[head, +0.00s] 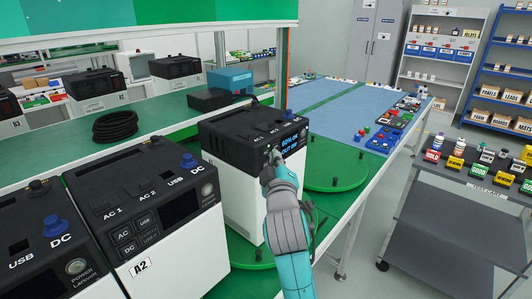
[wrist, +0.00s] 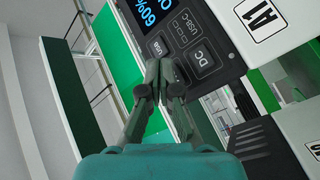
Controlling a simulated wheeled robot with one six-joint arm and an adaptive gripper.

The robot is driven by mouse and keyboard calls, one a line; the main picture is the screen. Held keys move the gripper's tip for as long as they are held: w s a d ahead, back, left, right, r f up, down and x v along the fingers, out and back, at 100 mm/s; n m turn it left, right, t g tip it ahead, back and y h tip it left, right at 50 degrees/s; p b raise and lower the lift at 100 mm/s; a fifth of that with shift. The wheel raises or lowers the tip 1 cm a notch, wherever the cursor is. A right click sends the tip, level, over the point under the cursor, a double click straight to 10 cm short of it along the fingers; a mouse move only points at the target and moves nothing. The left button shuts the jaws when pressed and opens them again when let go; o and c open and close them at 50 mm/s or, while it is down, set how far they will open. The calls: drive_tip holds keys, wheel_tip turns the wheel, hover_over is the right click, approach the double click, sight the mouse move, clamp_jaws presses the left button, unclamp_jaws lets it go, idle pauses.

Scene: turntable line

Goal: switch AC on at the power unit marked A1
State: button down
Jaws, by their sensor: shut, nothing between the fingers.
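The power unit marked A1 (head: 232,183) stands on the green turntable, black on top and white below. Its A1 label (wrist: 265,18) shows in the wrist view. Its lit display (head: 291,139) seems to read 60% OK, OUT OFF. In the wrist view, front buttons marked DC (wrist: 201,58), USB and USB-C show beside the display. I cannot see an AC front button; my fingers may cover it. My gripper (head: 270,158) is shut and empty, fingertips close in front of the panel; they also show in the wrist view (wrist: 163,65). I cannot tell if they touch it.
A similar unit marked A2 (head: 138,268) stands at the near left, with another beside it. A coiled black cable (head: 115,126) and a blue box (head: 230,80) lie behind. A cart (head: 445,215) stands right, with clear floor between it and the bench.

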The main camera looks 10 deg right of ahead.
drive_tip(key=shift+s, duration=0.1)
drive_tip(key=shift+s+d, duration=0.75)
drive_tip(key=shift+s, duration=0.3)
drive_tip(key=shift+s+d, duration=0.75)
drive_tip(key=shift+s, duration=0.25)
drive_tip(key=s+f+m+g+y, duration=0.1)
drive_tip(key=s+f, duration=0.9)
drive_tip(key=f, duration=0.2)
drive_tip(key=s+f+m+g+y, duration=0.1)
drive_tip(key=s+f+y, duration=0.1)
drive_tip(key=s+f, duration=0.95)
drive_tip(key=s+f+m+g, duration=0.1)
drive_tip(key=s+f+m, duration=0.1)
drive_tip(key=s, duration=1.3)
drive_tip(key=s+f+m, duration=0.2)
drive_tip(key=s+m, duration=0.1)
drive_tip(key=s, duration=1.2)
drive_tip(key=shift+a+f+m+g, duration=0.15)
drive_tip(key=shift+a+m+g, duration=0.2)
drive_tip(key=shift+m+g, duration=0.05)
